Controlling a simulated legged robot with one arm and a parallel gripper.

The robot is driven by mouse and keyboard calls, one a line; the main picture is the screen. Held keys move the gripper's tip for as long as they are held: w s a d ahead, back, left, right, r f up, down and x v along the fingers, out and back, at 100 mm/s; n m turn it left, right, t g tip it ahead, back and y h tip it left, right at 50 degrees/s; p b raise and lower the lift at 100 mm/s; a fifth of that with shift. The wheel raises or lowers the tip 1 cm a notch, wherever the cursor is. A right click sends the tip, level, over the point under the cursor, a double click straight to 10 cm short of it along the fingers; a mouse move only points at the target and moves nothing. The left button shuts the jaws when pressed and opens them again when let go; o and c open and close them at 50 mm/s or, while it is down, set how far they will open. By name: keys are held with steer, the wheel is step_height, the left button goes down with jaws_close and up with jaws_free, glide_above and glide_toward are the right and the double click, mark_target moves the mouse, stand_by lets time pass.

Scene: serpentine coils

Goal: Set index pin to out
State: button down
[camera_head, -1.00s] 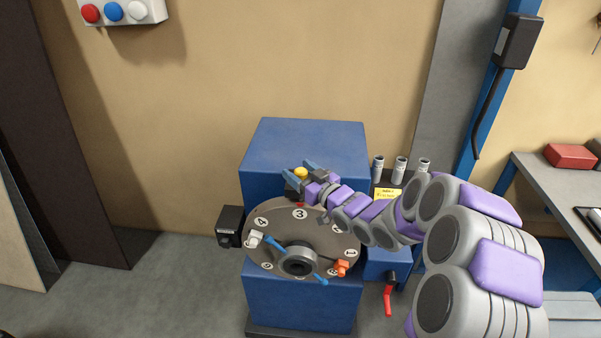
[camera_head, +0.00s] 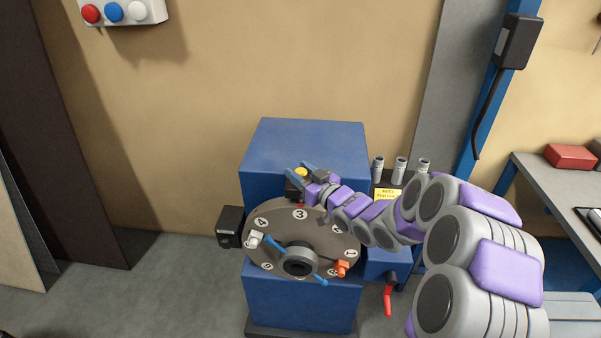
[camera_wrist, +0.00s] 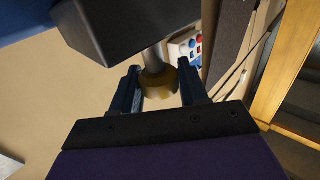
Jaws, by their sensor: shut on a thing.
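The index pin's yellow knob (camera_head: 301,172) sits at the upper rim of the grey numbered dial plate (camera_head: 262,224), in front of the blue machine body. In the wrist view the yellow knob (camera_wrist: 158,86) is on a grey shaft (camera_wrist: 153,58) that comes out of a black block (camera_wrist: 125,30). My gripper (camera_head: 302,169) reaches in from the right. Its two blue fingers stand on either side of the knob and are shut on it; my gripper also shows in the wrist view (camera_wrist: 159,72). The shaft's far end is hidden in the block.
The dial has a central hub (camera_head: 299,262) with blue handles, a white clamp (camera_head: 256,238) and an orange clamp (camera_head: 343,266). A red lever (camera_head: 388,300) hangs at the right. A black box (camera_head: 230,227) is at the left. Several grey cylinders (camera_head: 400,168) stand behind my arm.

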steer(key=shift+r+p, duration=0.95)
steer(key=shift+r, duration=0.45)
steer(key=shift+w, duration=0.1)
steer(key=c, duration=0.7)
jaws_free()
steer(key=p+v, duration=0.1)
steer(key=v, duration=1.6)
steer(key=shift+d+f+p, duration=0.1)
steer(key=shift+d+p, duration=0.15)
steer(key=shift+p, duration=0.15)
